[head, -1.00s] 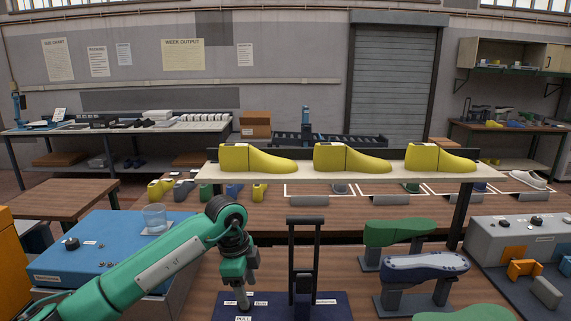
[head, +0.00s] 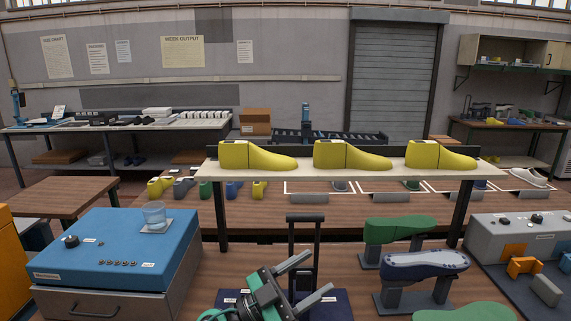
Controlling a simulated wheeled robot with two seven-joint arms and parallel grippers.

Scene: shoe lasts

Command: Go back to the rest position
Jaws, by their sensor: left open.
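My left gripper (head: 318,274) is low in the middle of the head view, its two grey fingers spread and pointing up and to the right. It is open, with nothing seen between the fingers. It overlaps the dark stand with a tall black handle (head: 305,217) in the picture; I cannot tell if they touch. Most of my left arm is below the picture's edge. My right gripper is not in view. Three yellow shoe lasts (head: 258,157) stand in a row on the raised shelf (head: 300,176).
A blue-topped box (head: 100,240) with a glass (head: 154,214) stands at left. Smaller lasts line the bench under the shelf.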

